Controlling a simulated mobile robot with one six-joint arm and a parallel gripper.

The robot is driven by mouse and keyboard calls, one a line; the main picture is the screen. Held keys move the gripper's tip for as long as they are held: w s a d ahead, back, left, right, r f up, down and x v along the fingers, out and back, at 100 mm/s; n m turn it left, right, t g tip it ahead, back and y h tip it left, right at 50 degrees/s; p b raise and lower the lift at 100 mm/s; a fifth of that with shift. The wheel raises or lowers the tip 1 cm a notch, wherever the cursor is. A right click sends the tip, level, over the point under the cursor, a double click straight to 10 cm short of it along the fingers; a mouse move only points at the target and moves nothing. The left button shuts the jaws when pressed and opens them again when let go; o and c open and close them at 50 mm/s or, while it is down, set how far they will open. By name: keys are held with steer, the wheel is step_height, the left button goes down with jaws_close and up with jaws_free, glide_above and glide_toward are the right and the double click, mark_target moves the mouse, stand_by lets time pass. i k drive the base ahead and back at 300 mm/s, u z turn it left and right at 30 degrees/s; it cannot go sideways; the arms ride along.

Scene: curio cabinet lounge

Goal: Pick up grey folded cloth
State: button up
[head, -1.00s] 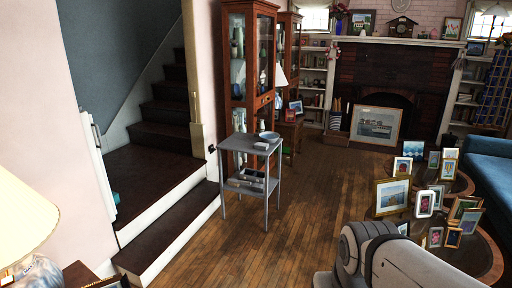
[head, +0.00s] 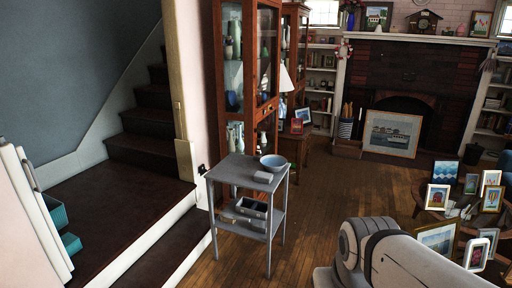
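A small flat grey item (head: 262,177), which looks like the grey folded cloth, lies on the top of a grey side table (head: 232,170). It sits just in front of a blue-grey bowl (head: 273,162), close to the table's right front edge. It is small in the picture, so its folds cannot be made out. My arm shows at the bottom right, apart from the table. My gripper is out of view.
The table's lower shelf holds a grey compartment box (head: 250,208). A wooden glass cabinet (head: 248,75) stands behind the table, with dark steps (head: 150,160) to the left. A low table with several picture frames (head: 438,197) stands at right. Wooden floor between is clear.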

mark_target(263, 177)
steer(key=i, duration=2.8)
steer(key=z, duration=0.1)
